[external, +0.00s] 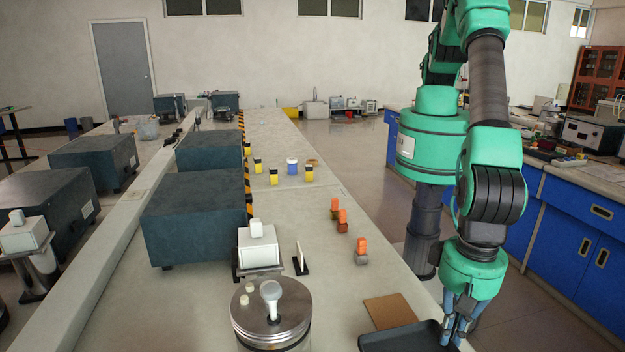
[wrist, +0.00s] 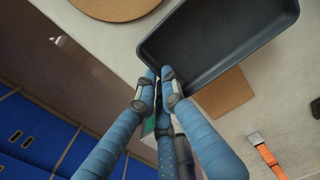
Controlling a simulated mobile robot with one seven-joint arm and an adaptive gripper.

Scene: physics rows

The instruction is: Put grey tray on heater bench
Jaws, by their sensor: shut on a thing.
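The dark grey tray (external: 400,342) lies at the near right edge of the long pale bench (external: 335,295), cut off by the bottom of the external view. In the wrist view the tray (wrist: 215,45) shows as an empty, shallow rectangle with raised walls. My gripper (external: 456,330) is at the tray's right side. In the wrist view the fingers of my gripper (wrist: 158,92) are shut on the tray's rim near a corner. Whether the tray touches the bench is unclear. No surface is clearly marked as the heater bench.
A brown square mat (external: 390,310) lies behind the tray. Orange-topped items (external: 361,250) stand farther back. A metal canister (external: 271,318), a small white device (external: 258,247) and dark boxes (external: 198,217) fill the left side. Blue cabinets (external: 570,230) stand across the aisle.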

